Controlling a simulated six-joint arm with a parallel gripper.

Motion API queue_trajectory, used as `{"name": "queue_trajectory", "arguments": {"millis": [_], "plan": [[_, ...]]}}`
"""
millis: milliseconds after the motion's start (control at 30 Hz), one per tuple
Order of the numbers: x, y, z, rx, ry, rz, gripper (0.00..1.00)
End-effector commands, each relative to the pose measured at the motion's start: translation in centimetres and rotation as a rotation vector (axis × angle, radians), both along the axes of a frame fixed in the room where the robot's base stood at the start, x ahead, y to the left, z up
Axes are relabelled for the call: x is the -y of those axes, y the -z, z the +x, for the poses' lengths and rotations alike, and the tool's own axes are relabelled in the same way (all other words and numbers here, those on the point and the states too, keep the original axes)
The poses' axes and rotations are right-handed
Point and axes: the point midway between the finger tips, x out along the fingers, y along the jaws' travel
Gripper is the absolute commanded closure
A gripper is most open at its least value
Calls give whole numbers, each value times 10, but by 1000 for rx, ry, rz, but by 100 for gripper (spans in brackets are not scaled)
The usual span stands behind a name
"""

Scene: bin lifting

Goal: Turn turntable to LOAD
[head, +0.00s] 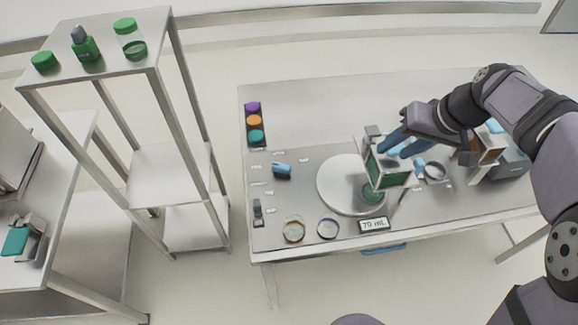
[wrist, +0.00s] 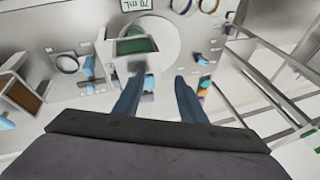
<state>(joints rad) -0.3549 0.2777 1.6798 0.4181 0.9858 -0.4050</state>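The turntable (head: 335,185) is a round, pale disc on the grey worktop; its edge also shows in the wrist view (wrist: 168,38). A box-like bin with a green front (head: 390,180) stands over the disc's right part, and appears near my left fingertip in the wrist view (wrist: 135,46). My gripper (head: 394,151) has blue fingers and is above the bin's top in the head view. In the wrist view its fingers (wrist: 164,80) are apart with nothing seen between them. I cannot read a LOAD mark, and the bin and arm hide part of the disc.
A display reading 70 mL (head: 374,225) sits at the front edge. An orange-brown open box (head: 487,150) stands right.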

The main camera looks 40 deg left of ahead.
Motion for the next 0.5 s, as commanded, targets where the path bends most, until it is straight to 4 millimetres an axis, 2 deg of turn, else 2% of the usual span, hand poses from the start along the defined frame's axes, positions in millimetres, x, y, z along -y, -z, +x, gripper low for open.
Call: {"name": "queue_trajectory", "arguments": {"millis": [33,167,200,267,300,500], "plan": [[-26,0,4,18,-65,17,62],[-86,0,7,66,-253,43,62],[-106,8,7,85,-331,45,62],[-133,27,6,116,-470,38,62],[-148,41,5,140,-561,29,62],[-209,111,-9,239,-963,1,62]]}}
